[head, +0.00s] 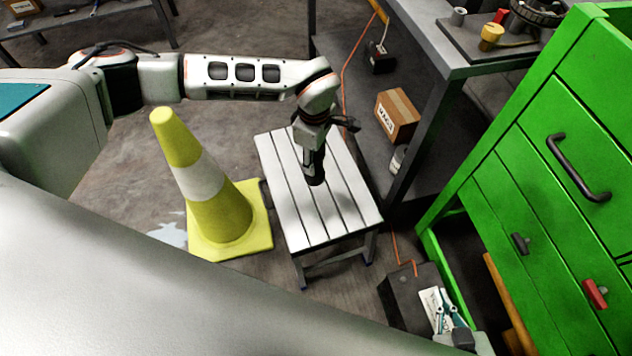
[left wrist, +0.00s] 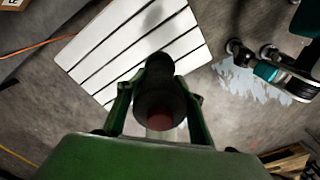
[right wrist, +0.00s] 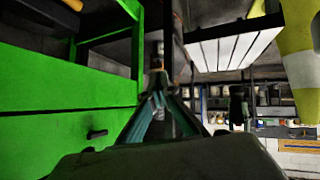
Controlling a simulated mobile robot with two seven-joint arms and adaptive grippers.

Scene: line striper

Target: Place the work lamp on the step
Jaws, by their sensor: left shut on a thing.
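The work lamp (head: 316,174) is a dark, roughly cylindrical body held below my left gripper (head: 313,148), over the step. In the left wrist view the lamp (left wrist: 160,75) sits between the two fingers of my left gripper (left wrist: 160,100), which is shut on it; a red part shows at its near end. The step (head: 291,215) is a low white slatted stool with grey legs; its top (left wrist: 100,50) also shows in the left wrist view. I cannot tell whether the lamp touches the slats. My right gripper (head: 441,310) is low at the bottom right; its teal fingertips (right wrist: 163,97) come together, empty.
A yellow cone with a white band (head: 200,180) stands close left of the step. A green drawer cabinet (head: 550,170) is at the right. A grey workbench (head: 440,50) stands behind, with a cardboard box (head: 398,115) beneath. A dark box (head: 405,295) lies near my right gripper.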

